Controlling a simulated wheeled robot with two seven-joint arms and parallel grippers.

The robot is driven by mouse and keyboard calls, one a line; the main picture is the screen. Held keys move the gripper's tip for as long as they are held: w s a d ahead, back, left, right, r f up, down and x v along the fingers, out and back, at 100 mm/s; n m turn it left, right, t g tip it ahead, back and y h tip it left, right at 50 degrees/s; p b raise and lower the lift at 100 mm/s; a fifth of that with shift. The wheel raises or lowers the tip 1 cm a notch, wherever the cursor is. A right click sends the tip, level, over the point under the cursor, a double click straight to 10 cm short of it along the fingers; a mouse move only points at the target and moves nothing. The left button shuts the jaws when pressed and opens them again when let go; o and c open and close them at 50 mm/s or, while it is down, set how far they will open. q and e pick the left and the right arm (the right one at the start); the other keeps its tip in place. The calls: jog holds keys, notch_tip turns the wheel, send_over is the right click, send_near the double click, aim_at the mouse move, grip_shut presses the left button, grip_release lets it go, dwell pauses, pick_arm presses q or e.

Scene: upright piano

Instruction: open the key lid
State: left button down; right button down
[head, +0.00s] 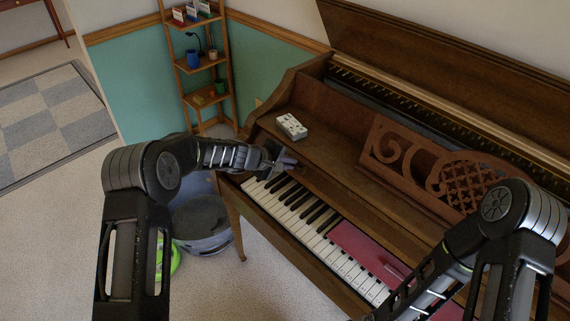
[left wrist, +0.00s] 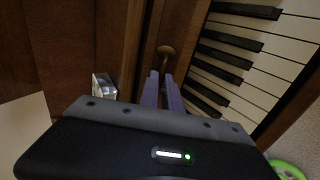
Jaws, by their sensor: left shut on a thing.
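The upright piano's key lid (head: 325,185) is a brown wooden panel along the back of the keys. The white and black keys (head: 300,213) are exposed in front of it. A brass-coloured knob (left wrist: 166,50) stands at the lid's edge in the left wrist view. My left gripper (head: 285,163) is at the left end of the lid. In the left wrist view its two purple-grey fingers (left wrist: 162,84) are closed in at the knob's stem. My right arm comes in at the lower right over the keyboard; its fingertips do not show.
A white patterned box (head: 291,126) lies on the piano's ledge behind the left gripper. A carved music stand (head: 430,170) rises at the right. A red flat thing (head: 365,247) lies over some keys. A grey bin (head: 203,222) stands by the piano's left leg.

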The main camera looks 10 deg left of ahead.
pick_arm(q)
jog(key=shift+r, duration=0.1)
jog(key=c, duration=1.6)
grip_release()
jog(key=shift+o, duration=0.2)
jog(key=shift+s+a, duration=0.1)
jog(key=b+v, duration=0.1)
jog(key=v, duration=0.6)
jog(key=shift+s+r, duration=0.2)
jog(key=shift+a, duration=0.15)
